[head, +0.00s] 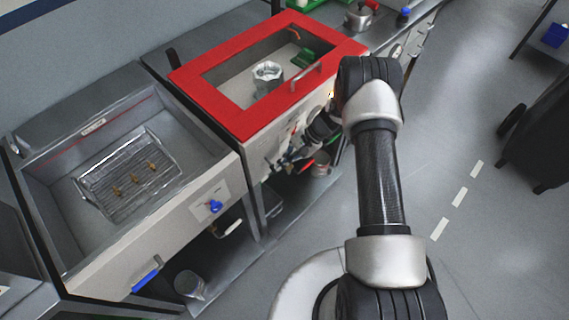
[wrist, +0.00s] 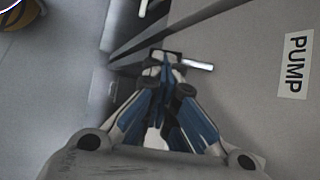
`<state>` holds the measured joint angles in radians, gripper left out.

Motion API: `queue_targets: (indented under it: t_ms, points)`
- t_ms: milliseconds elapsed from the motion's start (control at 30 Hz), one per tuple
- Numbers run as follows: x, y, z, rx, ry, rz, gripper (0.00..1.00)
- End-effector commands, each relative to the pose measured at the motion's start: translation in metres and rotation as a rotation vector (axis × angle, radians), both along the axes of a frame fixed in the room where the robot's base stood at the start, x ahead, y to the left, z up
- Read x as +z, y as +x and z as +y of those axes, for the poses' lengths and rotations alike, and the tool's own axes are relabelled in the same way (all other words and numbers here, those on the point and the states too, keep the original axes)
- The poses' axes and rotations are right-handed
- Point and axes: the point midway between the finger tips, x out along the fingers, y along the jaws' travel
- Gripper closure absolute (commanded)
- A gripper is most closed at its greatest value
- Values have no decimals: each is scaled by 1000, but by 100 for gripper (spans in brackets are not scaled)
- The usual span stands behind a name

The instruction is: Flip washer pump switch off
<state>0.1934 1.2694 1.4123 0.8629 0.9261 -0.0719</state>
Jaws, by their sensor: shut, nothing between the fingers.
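The washer is the cabinet with the red-framed lid (head: 215,107) in the head view. Its pump switch shows in the wrist view as a short silver lever (wrist: 198,65) on a dark base, on the light front panel beside the PUMP label (wrist: 295,65). The lever points right, toward the label. My gripper (wrist: 166,72) is shut and empty, its fingertips over the switch base and just left of the lever. I cannot tell whether they touch. In the head view my gripper (head: 278,164) is at the washer's front panel and the switch is hidden.
An open basin (head: 60,160) with a wire basket (head: 105,190) stands left of the washer, with a blue knob (head: 215,206) on its front. A metal can (head: 321,165) sits below the washer. A dark bin (head: 540,130) stands far right. The floor between is clear.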

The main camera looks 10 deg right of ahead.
Motion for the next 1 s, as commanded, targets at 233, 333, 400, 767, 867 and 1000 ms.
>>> queue_targets:
  t_ms: [233, 333, 400, 767, 867, 1000]
  points:
    - [-8, -1, 0, -1, -7, 3, 100]
    - [-8, -2, 1, 0, -7, 4, 100]
    - [-9, -2, 1, 0, -8, 5, 100]
    - [5, -3, 2, 2, -5, 7, 100]
    - [9, -2, 1, 1, -5, 6, 100]
    - [14, -2, -1, 1, -6, 3, 100]
